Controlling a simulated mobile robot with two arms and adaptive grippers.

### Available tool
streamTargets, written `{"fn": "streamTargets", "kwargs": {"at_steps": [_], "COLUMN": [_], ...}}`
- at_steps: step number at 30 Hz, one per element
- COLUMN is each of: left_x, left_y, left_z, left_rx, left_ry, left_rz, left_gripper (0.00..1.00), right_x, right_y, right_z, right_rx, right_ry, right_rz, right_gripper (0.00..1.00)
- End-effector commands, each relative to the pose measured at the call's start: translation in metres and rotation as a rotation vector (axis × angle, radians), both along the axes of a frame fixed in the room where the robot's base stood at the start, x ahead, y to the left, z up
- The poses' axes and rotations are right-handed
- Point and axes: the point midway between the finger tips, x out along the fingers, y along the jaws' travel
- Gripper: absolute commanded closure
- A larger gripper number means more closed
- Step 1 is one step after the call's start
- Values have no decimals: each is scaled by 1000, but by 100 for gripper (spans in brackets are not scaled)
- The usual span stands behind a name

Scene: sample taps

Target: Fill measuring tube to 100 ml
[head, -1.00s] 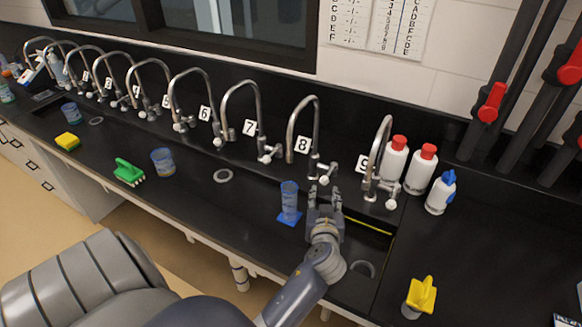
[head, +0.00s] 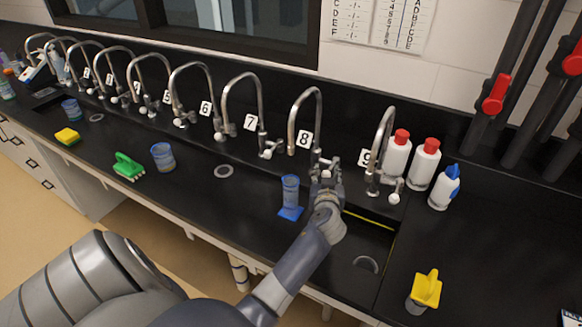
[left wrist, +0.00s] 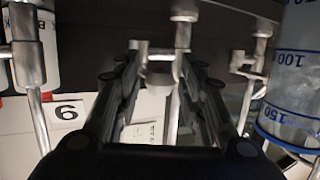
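The measuring tube (head: 290,190) is clear blue with a blue base and stands upright on the black counter, below the spout of tap 8 (head: 305,112). No water stream is visible. In the left wrist view the tube (left wrist: 290,95) shows at the right edge, upside down, with blue marks including 100 and 150; its water level cannot be told. My left gripper (head: 327,168) is right of the tube, at the valve of tap 8. In the wrist view its fingers (left wrist: 158,75) are apart, with the metal valve handle (left wrist: 160,52) between or just beyond the tips. My right gripper is not in view.
Tap 9 (head: 381,140) and several bottles (head: 425,168) stand to the right. A yellow-topped object (head: 426,290) is at lower right. A sink opening (head: 368,232) is right of my arm.

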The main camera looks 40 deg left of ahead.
Motion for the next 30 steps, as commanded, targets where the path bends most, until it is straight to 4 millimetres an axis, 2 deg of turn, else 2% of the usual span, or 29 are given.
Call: {"fn": "streamTargets", "kwargs": {"at_steps": [4, 10, 24, 30], "left_x": [0, 2, 24, 22], "left_y": [0, -4, -40, -37], "left_z": [0, -1, -3, 0], "left_rx": [0, -1, -3, 0], "left_ry": [0, -1, -2, 0], "left_rz": [0, -1, -1, 0], "left_gripper": [63, 63, 63, 63], "right_x": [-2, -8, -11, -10], "right_y": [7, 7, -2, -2], "right_z": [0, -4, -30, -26], "right_rx": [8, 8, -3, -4], "right_ry": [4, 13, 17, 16], "right_rz": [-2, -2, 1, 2], "right_gripper": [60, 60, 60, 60]}}
